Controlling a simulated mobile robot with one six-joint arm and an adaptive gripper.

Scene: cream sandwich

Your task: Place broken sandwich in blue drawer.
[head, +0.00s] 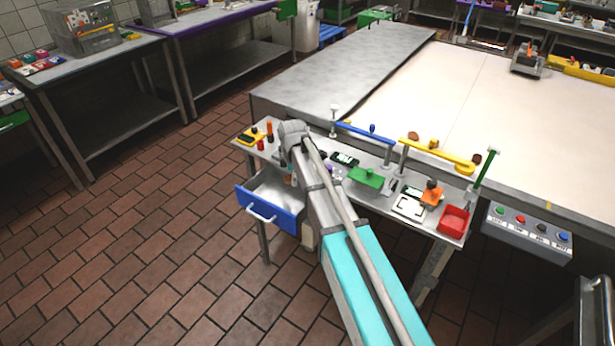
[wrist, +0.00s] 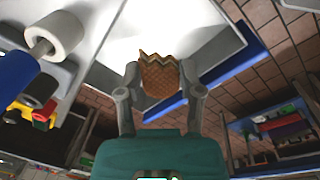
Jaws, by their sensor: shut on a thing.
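The broken sandwich (wrist: 160,76) is a tan waffle-patterned piece with a jagged edge. My gripper (wrist: 159,92) is shut on it, one finger on each side, in the wrist view. The blue drawer (head: 268,215) stands pulled open under the left end of the narrow bench in the head view, its pale inside partly showing. In the wrist view the drawer's blue wall (wrist: 222,74) and white inside lie behind the held sandwich. In the head view my arm hides the gripper and the sandwich.
The narrow bench (head: 330,172) holds a green block (head: 366,178), a red bin (head: 453,220) and several small tools. Behind it is a wide cream belt (head: 470,100) with small brown pieces near its front edge. A button box (head: 528,232) hangs at right. Tiled floor at left is clear.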

